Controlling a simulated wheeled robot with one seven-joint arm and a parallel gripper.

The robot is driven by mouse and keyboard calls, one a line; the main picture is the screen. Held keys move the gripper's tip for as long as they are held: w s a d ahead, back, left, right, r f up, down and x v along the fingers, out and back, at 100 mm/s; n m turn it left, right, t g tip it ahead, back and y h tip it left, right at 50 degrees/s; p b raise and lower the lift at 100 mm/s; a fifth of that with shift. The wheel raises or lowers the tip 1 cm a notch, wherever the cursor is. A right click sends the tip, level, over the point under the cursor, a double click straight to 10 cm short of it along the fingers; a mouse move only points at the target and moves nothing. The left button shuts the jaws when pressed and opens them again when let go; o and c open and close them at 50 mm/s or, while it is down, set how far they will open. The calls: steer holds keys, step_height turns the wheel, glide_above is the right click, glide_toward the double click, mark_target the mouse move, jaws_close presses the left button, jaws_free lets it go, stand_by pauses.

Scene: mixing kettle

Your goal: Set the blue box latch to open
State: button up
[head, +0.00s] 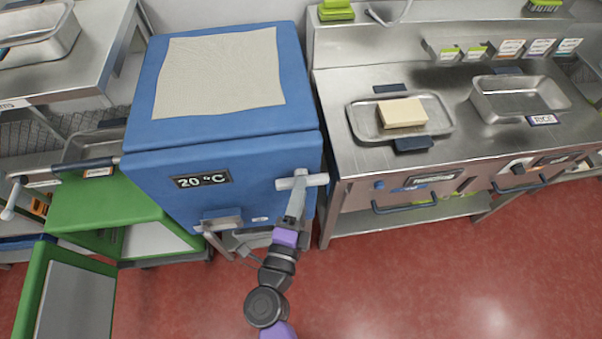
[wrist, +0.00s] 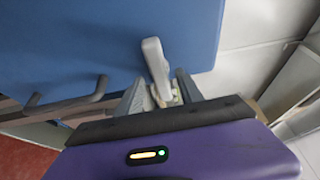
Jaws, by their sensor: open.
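The blue box (head: 220,120) stands left of centre in the head view, with a "20 °C" display on its front. Its latch (head: 318,180) is a pale grey bar near the front's right edge, lying roughly level. My gripper (head: 299,187) reaches up to the latch from below. In the wrist view the latch (wrist: 153,60) sticks out from the blue box (wrist: 80,40), and its lower end lies between the two grey fingers of my gripper (wrist: 162,88). The fingers are open, one on each side of it. Whether either finger touches it, I cannot tell.
A steel counter (head: 335,90) stands close right of the box, with a tray holding a tan block (head: 403,112). A green cabinet (head: 100,205) with an open door (head: 75,295) is at left. Red floor (head: 430,270) is clear at lower right.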

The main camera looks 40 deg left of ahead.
steer(key=shift+w+a, duration=0.1)
steer(key=shift+w, duration=0.15)
steer(key=shift+w+a, duration=0.25)
steer(key=shift+w, duration=0.2)
